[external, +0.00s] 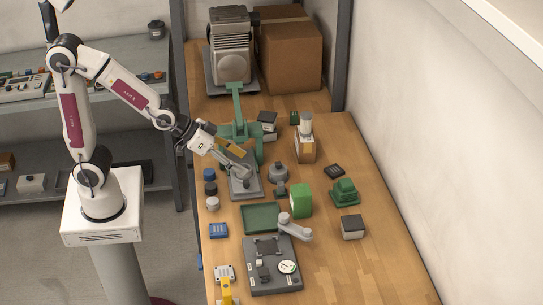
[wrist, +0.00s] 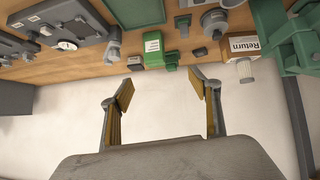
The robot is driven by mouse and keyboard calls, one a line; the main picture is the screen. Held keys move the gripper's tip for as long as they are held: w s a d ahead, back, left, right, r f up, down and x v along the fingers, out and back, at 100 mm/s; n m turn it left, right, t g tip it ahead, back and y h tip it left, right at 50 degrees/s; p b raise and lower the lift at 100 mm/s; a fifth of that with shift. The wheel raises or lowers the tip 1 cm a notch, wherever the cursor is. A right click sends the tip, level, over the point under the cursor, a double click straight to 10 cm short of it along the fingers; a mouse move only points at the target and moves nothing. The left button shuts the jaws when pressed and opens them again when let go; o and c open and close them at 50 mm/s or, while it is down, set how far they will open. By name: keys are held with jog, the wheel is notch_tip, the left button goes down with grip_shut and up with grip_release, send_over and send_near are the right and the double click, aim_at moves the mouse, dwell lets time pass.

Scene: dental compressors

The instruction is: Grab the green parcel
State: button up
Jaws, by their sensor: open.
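The green parcel (external: 301,200) is a bright green upright box on the wooden bench, right of the dark green tray. In the wrist view the green parcel (wrist: 153,52) shows a white label and lies beyond the fingertips, between their lines. My gripper (external: 238,160) is above the grey base plate of the green press, to the left of and behind the parcel. Its two yellow-padded fingers (wrist: 164,80) are spread apart with nothing between them.
Close to the parcel are a green tray (external: 261,217), a grey device with a lever (external: 272,275), a dark green part (external: 344,193) and a small black-and-white box (external: 352,227). The green press (external: 240,130) stands behind my gripper. The bench's front right is clear.

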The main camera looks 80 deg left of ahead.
jog(key=t, duration=0.2)
send_near(292, 192)
jog(key=shift+w+d+f+t+y, duration=0.1)
jog(key=shift+w+f+t+y, duration=0.2)
jog(key=shift+w+f+t, duration=0.55)
jog(key=shift+w+d+f+t+y, duration=0.1)
jog(key=shift+w+f+t+y, duration=0.3)
jog(key=shift+w+f, duration=0.75)
jog(key=shift+x, duration=1.2)
jog(key=shift+w, duration=0.15)
jog(key=shift+w+d, duration=0.15)
jog(key=shift+w, duration=0.45)
jog(key=shift+w+d, duration=0.15)
jog(key=shift+w, duration=0.5)
jog(key=shift+x, duration=1.3)
